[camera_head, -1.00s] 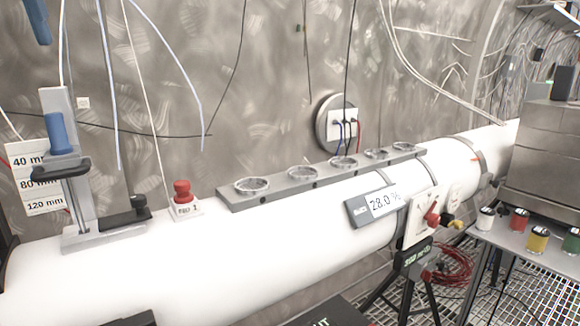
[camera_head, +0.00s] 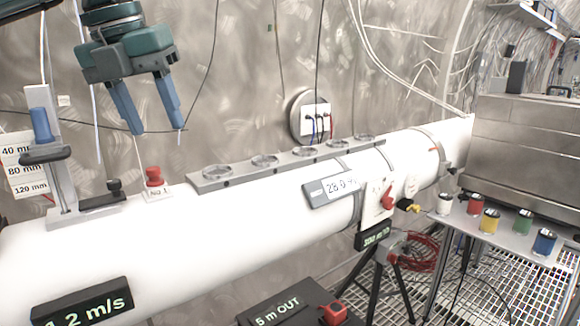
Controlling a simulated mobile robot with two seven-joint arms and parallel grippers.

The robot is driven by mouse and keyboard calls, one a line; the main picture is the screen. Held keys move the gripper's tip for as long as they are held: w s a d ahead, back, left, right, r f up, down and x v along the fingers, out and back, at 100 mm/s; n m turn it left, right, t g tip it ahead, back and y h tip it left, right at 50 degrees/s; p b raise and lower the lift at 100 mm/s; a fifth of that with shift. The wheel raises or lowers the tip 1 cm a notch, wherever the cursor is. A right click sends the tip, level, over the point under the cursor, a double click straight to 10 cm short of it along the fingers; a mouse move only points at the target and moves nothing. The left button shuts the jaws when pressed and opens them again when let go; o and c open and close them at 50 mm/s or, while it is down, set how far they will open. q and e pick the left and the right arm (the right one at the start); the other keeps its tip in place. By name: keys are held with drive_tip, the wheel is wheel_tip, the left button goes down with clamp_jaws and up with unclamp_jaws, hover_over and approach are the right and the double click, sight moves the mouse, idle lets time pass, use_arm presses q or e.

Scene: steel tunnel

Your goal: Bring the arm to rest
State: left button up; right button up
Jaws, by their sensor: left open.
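My left gripper (camera_head: 152,122) hangs at the upper left, with two blue fingers pointing down and a clear gap between them. It is open, with nothing between the fingers. It is above the white pipe, apart from everything, up and near the red knob (camera_head: 154,176) on its small white base. My right gripper is not in view.
The white pipe (camera_head: 240,250) carries a grey rail (camera_head: 215,183) with several round glass dishes and a display (camera_head: 331,188). A clamp stand (camera_head: 50,160) with a blue part is at left. Several coloured jars stand on a side table (camera_head: 515,240) at right.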

use_arm(q)
drive_tip(key=s+d+f+m+g+h, duration=0.1)
drive_tip(key=d+f+m+g+h, duration=0.4)
drive_tip(key=d+f, duration=1.15)
drive_tip(key=s+d+f+n+g+h+p, duration=0.15)
drive_tip(key=s+d+n+h, duration=0.4)
drive_tip(key=d+h, duration=0.8)
drive_tip(key=w+a+f+n+t+y, duration=0.1)
drive_tip(key=a+f+n+t+y, duration=0.35)
drive_tip(key=f+n+t, duration=0.7)
drive_tip(key=w+a+f+n+t+y, duration=0.2)
drive_tip(key=a+f+n+t+y, duration=0.3)
drive_tip(key=n+t, duration=0.65)
drive_tip(key=s+a+f+n+g+y, duration=0.3)
drive_tip(key=s+a+f+n+g, duration=0.1)
drive_tip(key=f, duration=0.6)
drive_tip(key=s+a+f+n+g+y+p, duration=0.1)
drive_tip(key=s+a+f+n+g+y, duration=0.3)
drive_tip(key=s+a+f, duration=0.5)
drive_tip(key=shift+s+a+f+n, duration=0.2)
drive_tip(key=shift+s+f+n, duration=0.3)
drive_tip(key=shift+s+n, duration=0.45)
drive_tip(key=shift+g, duration=0.25)
